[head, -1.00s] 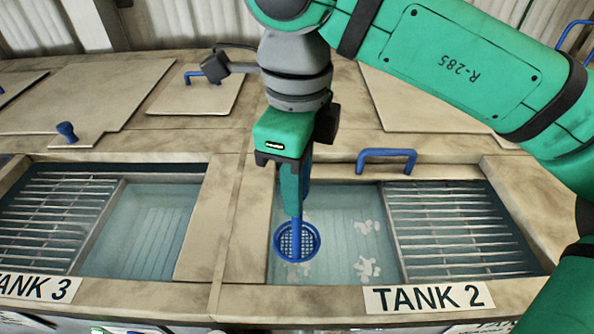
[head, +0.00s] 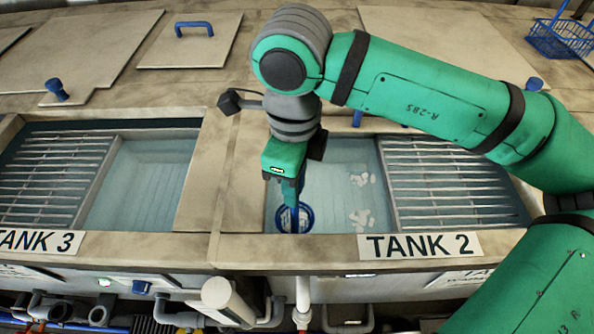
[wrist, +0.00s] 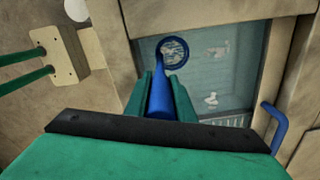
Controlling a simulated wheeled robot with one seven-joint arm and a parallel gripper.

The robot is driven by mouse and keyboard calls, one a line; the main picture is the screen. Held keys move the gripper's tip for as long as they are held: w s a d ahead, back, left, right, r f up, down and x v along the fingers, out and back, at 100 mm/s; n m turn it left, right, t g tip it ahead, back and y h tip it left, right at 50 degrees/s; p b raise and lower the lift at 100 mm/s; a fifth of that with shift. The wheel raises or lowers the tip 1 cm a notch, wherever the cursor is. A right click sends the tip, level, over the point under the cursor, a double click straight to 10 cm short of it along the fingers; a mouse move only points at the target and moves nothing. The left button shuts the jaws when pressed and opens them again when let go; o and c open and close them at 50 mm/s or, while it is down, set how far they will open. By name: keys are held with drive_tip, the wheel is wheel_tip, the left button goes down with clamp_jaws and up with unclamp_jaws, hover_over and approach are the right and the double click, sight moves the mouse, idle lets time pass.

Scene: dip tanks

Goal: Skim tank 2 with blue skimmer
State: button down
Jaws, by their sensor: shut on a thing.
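My gripper (head: 288,186) is shut on the handle of the blue skimmer (head: 283,219) over the left front part of tank 2. In the wrist view my gripper (wrist: 161,92) grips the blue handle, and the round mesh head of the skimmer (wrist: 174,52) lies beyond it. The head is at the water of tank 2 (head: 330,195); I cannot tell how deep it is. Pale scum patches (head: 359,217) float to the right of the skimmer, with more behind them (head: 362,179). The scum also shows in the wrist view (wrist: 211,99).
A metal grate (head: 455,185) covers the right part of tank 2. Tank 3 (head: 145,185) lies to the left beyond a divider. A blue basket (head: 560,38) stands at the back right. A lid with a blue handle (head: 194,29) lies behind the tanks. Pipes run below the front edge.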

drive_tip(key=shift+f, duration=0.4)
drive_tip(key=shift+d, duration=0.1)
